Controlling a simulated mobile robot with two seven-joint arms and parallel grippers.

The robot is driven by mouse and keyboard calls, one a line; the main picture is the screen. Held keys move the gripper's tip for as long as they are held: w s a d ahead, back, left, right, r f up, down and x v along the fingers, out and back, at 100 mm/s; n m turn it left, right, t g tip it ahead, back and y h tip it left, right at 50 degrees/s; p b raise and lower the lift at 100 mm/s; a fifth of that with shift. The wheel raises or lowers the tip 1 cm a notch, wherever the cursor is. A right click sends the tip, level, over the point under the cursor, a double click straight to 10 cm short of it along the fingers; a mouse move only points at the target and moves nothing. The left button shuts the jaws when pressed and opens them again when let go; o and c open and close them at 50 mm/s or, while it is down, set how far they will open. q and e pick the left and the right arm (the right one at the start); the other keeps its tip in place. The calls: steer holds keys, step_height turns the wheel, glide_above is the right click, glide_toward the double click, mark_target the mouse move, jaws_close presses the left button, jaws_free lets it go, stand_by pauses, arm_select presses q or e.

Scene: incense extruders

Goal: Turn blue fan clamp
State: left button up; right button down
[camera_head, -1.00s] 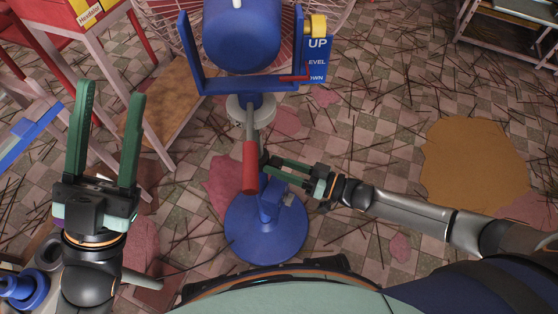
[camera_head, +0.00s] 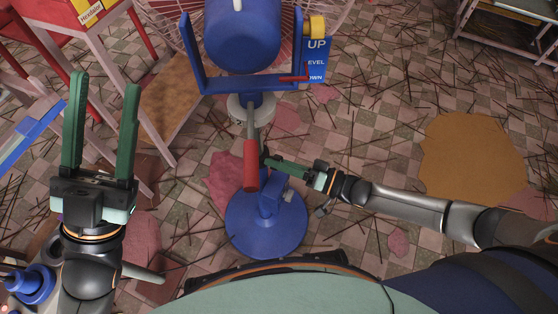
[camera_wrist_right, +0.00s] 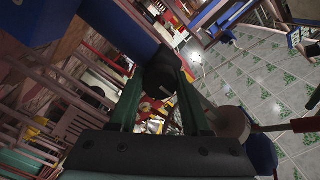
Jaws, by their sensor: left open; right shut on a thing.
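The blue fan (camera_head: 242,40) stands at top centre in the head view, with a blue yoke, a yellow knob (camera_head: 314,25) and a red-gripped lever (camera_head: 250,165) hanging down in front of its pole. My right gripper (camera_head: 268,161) reaches in from the right beside the pole, just behind the red grip. In the right wrist view its green fingers are shut on a dark round knob (camera_wrist_right: 160,76), which seems to be the clamp; the head view mostly hides it. My left gripper (camera_head: 102,85) is open and empty at the left, fingers pointing up, apart from the fan.
The fan's round blue base (camera_head: 266,220) stands on the floor close before my body. A sign with UP, LEVEL and DOWN (camera_head: 316,60) is beside the yoke. A pink table (camera_head: 110,30) stands at upper left.

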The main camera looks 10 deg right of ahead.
steer(key=shift+c, duration=1.8)
jaws_free()
steer(key=p+v, duration=0.2)
steer(key=v, duration=1)
steer(key=shift+s+d, duration=0.15)
steer(key=shift+d, duration=0.1)
